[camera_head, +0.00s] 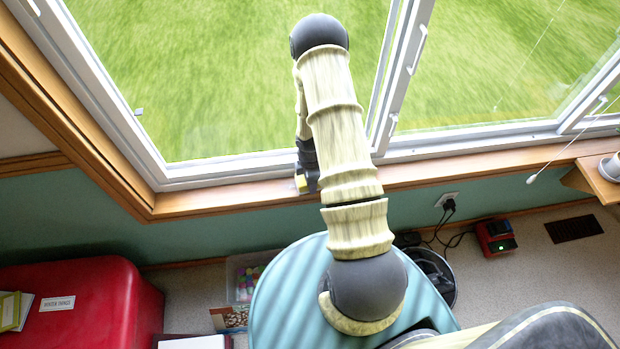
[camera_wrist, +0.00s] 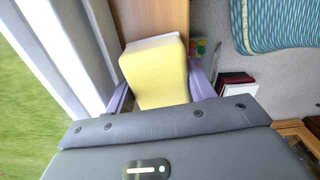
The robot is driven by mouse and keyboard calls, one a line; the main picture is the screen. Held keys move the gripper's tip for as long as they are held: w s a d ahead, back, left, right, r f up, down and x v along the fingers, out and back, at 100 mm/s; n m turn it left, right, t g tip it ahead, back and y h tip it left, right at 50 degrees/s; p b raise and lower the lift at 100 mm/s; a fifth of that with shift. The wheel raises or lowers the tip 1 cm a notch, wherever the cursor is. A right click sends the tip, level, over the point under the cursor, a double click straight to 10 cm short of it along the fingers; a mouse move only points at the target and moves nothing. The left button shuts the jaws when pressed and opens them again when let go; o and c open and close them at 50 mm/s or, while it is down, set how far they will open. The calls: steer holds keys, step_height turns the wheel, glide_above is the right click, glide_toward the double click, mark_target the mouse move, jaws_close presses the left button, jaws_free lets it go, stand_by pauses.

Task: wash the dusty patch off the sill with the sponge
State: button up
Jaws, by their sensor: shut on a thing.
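The yellow sponge (camera_wrist: 158,72) with a pale grey-white far edge fills the space between the two purple fingers of my gripper (camera_wrist: 160,88) in the wrist view. My gripper is shut on it. In the head view my gripper (camera_head: 306,180) is at the window sill (camera_head: 228,199), and a small bit of the yellow sponge (camera_head: 301,181) shows there. The brown wooden sill (camera_wrist: 150,18) runs on beyond the sponge in the wrist view. I cannot tell whether the sponge touches the sill. I cannot make out the dusty patch in either view.
The white window frame (camera_head: 230,168) rises behind the sill. A red cabinet (camera_head: 90,305) stands at lower left. A clear bin (camera_head: 243,275), a dark round bin (camera_head: 436,272) and a red device (camera_head: 495,238) are on the floor. A white object (camera_head: 610,167) sits on a ledge at right.

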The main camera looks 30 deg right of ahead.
mark_target(297, 179)
steer(key=shift+w+a, duration=0.25)
steer(key=shift+a, duration=0.7)
steer(key=shift+w+a, duration=0.25)
steer(key=shift+a, duration=0.65)
steer(key=shift+a, duration=0.1)
steer(key=shift+w+a+r, duration=0.1)
steer(key=shift+w+a, duration=0.25)
steer(key=shift+a, duration=0.45)
steer(key=shift+w+a, duration=0.3)
steer(key=shift+a, duration=0.45)
steer(key=shift+w+a, duration=0.25)
steer(key=shift+a, duration=0.65)
steer(key=shift+w+a, duration=0.25)
steer(key=shift+a, duration=0.6)
steer(key=shift+r+p, duration=2.35)
steer(key=shift+r, duration=0.5)
